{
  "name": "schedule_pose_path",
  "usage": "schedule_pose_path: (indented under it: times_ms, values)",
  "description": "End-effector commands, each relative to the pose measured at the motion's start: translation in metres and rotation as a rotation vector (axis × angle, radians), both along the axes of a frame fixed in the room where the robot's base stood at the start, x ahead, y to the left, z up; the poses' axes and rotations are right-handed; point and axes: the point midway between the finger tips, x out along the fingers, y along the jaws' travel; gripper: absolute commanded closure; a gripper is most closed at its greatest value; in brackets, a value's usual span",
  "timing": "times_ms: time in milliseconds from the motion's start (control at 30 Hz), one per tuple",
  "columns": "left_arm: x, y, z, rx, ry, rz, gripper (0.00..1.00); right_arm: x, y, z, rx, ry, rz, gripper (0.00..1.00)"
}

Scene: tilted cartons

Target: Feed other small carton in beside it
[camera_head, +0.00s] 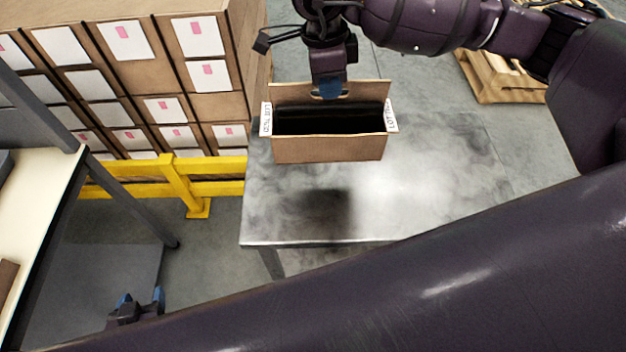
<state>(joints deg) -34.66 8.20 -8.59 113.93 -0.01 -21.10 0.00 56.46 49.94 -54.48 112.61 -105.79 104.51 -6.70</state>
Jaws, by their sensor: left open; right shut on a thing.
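My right gripper (331,88) is shut on the back wall of an open brown carton (330,150). The carton hangs above the grey metal table (430,190), with its shadow on the tabletop below. Its opening faces me, its inside looks black, and white printed labels show at both ends. I cannot tell whether anything lies inside. My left gripper (141,300) is open and empty at the lower left, low beside the bench, with blue fingertips apart. No small carton can be clearly made out; a brown piece (7,281) is cut off at the left edge.
A pale bench (38,195) with a grey frame stands at the left. A yellow rail (178,180) runs before stacked labelled cartons (145,75). A wooden pallet (500,82) lies at the back right. The tabletop is bare. My dark arm covers the lower right.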

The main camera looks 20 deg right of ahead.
Motion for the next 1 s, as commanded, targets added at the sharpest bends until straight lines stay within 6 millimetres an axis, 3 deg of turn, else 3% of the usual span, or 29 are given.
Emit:
schedule_pose_path:
  times_ms: [1000]
  values:
    - [0.004, -0.001, 0.003, 0.000, -0.010, -0.002, 0.41, 0.002, 0.025, 0.051, 0.003, 0.001, -1.311, 1.00]
